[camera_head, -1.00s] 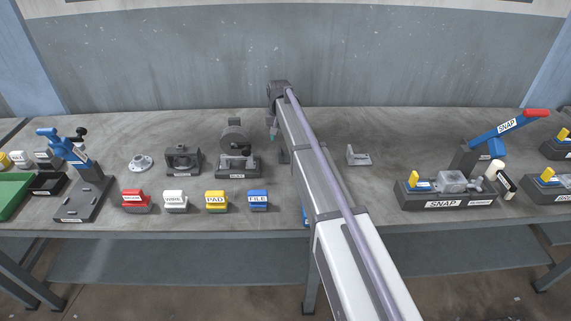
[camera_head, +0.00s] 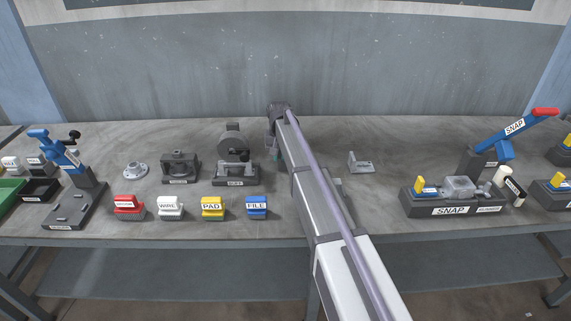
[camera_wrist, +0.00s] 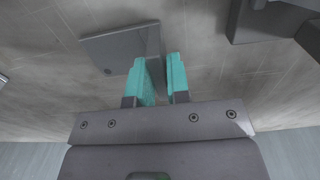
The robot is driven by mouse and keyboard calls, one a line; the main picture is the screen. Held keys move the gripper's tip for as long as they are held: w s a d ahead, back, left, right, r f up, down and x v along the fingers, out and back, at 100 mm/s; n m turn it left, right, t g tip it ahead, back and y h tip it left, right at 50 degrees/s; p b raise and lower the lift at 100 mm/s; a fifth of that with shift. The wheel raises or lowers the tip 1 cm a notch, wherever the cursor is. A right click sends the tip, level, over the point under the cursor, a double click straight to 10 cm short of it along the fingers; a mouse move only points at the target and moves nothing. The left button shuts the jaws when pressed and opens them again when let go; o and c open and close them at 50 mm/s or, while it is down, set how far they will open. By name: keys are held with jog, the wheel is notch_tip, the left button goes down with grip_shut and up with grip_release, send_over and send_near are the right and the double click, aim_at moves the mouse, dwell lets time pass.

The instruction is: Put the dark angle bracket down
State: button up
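The dark angle bracket (camera_wrist: 118,47) is at the top of the wrist view, its flat leg spreading left from my gripper. Its other leg stands between the teal fingertips of my gripper (camera_wrist: 160,78), which appear closed on it. Bare grey table surface lies around and below the bracket; I cannot tell whether it touches the table.
The buff grinder (camera_head: 236,165) stands left of my arm. A light angle bracket (camera_head: 360,163) lies to its right, with the SNAP fixture (camera_head: 455,208) farther right. Red, white, yellow and blue labelled blocks (camera_head: 213,208) line the front left. A dark block (camera_wrist: 265,20) is at upper right in the wrist view.

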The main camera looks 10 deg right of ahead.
grip_shut()
notch_tip(320, 180, up, 10)
jog(key=p, duration=1)
jog(key=shift+r, duration=0.15)
